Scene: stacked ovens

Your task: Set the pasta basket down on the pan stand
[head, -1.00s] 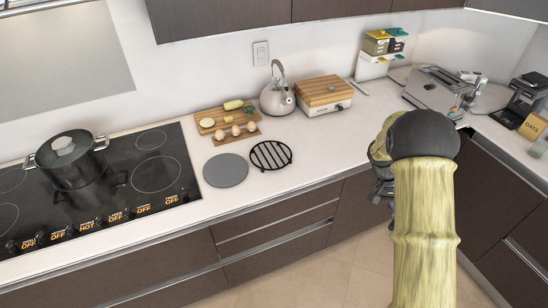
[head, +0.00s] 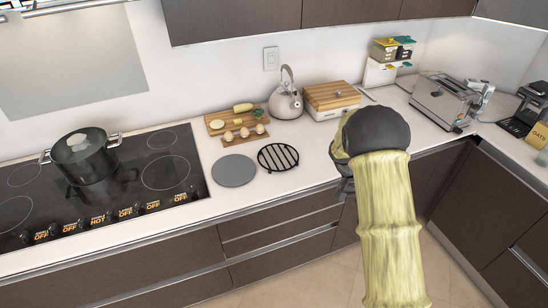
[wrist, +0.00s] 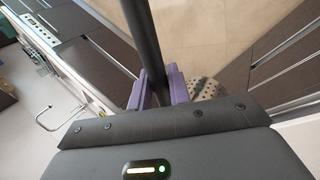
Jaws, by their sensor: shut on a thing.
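The pan stand (head: 278,157), a round black barred rack, lies flat on the white counter in the head view, with nothing on it. My gripper (wrist: 162,88), with purple fingers, is shut on a long dark handle in the wrist view. A light perforated part of the pasta basket (wrist: 206,88) shows beside the fingers; the rest is hidden. In the head view my arm covers the basket, and the gripper is to the right of the stand, near the counter's front edge.
A grey disc (head: 233,170) lies just left of the stand. A board with eggs (head: 243,135), a kettle (head: 286,100) and a wooden-topped box (head: 332,99) stand behind. A pot (head: 84,157) sits on the hob at left. A toaster (head: 440,100) is at right.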

